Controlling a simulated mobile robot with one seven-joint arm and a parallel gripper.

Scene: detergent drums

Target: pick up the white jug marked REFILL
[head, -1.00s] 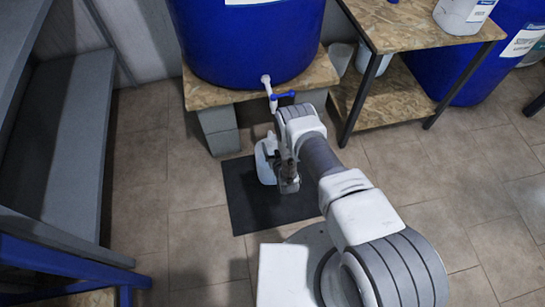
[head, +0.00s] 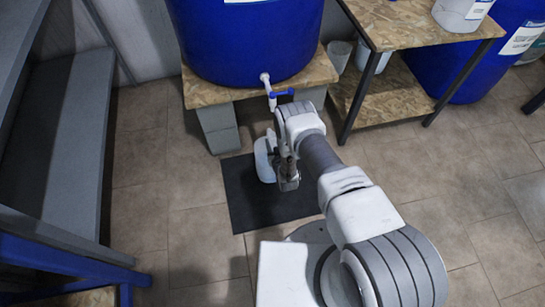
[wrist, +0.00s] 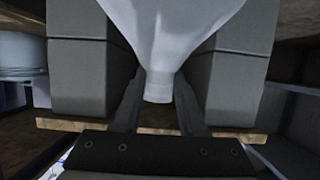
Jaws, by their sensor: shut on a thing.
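The white jug (head: 263,162) shows in the head view at the black mat below the blue drum's tap, partly hidden behind my gripper (head: 287,172). In the wrist view the pale jug (wrist: 172,30) widens towards the top of the picture, and its narrow neck end sits between the two fingers of my gripper (wrist: 158,88). The fingers are shut on the neck. No REFILL marking is visible. I cannot tell whether the jug's base touches the mat.
The black mat (head: 240,205) lies on the tiled floor. A blue drum (head: 245,45) with a tap (head: 272,88) stands on a wooden board over grey blocks (head: 219,128), close behind the jug. A wooden shelf table (head: 395,100) is right; grey shelving (head: 75,150) is left. Floor between is clear.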

